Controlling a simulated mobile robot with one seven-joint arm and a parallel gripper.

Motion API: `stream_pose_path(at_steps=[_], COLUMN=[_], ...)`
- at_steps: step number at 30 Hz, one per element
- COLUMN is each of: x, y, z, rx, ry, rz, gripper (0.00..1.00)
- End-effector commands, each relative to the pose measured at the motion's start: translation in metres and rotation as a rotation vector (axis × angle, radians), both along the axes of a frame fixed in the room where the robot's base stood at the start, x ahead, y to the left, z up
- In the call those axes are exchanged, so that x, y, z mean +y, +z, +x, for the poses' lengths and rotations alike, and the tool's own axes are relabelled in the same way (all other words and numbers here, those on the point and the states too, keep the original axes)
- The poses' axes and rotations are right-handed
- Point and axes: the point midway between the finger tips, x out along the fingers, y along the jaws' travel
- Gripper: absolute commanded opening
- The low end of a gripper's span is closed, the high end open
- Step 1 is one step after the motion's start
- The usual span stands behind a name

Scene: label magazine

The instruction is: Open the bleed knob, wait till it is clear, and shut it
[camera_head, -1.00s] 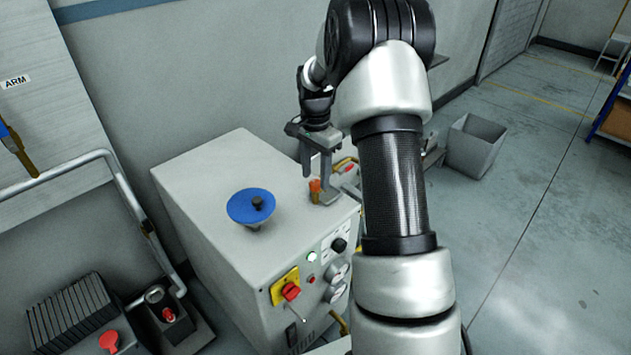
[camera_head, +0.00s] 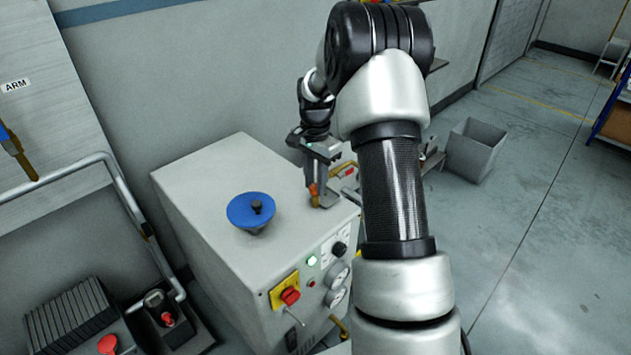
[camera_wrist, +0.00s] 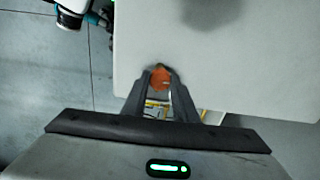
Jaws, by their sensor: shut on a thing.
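The bleed knob, a small orange knob (camera_wrist: 160,78), stands on top of the grey cabinet (camera_head: 205,180) near its right edge. In the head view it (camera_head: 313,189) is partly covered by my fingers. My gripper (camera_head: 318,190) points down at the knob from above. In the wrist view my gripper (camera_wrist: 160,80) has its two fingers shut on the knob, one on each side. The outlet of the knob and any fluid cannot be made out.
A blue funnel-like dish (camera_head: 245,211) sits on the cabinet top, left of my gripper. The front panel has a lit green lamp (camera_head: 312,261), a red knob on a yellow plate (camera_head: 288,296) and gauges. A grey bin (camera_head: 474,150) stands on the floor behind right.

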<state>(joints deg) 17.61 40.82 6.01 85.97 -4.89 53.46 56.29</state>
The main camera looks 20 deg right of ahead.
Motion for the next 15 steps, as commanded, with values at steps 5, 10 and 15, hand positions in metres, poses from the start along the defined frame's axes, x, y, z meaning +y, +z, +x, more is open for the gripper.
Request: stream_pose_path(at_steps=[5, 10, 15], x=[0.0002, 0.0002, 0.0002], y=[0.0019, 0.0030, 0.0033], z=[-0.0004, -0.0001, -0.0001], rx=[0.002, 0.001, 0.001], ry=[0.071, 0.195, 0.352], rz=[0.000, 0.001, 0.000], gripper=[0.04, 0.04, 0.04])
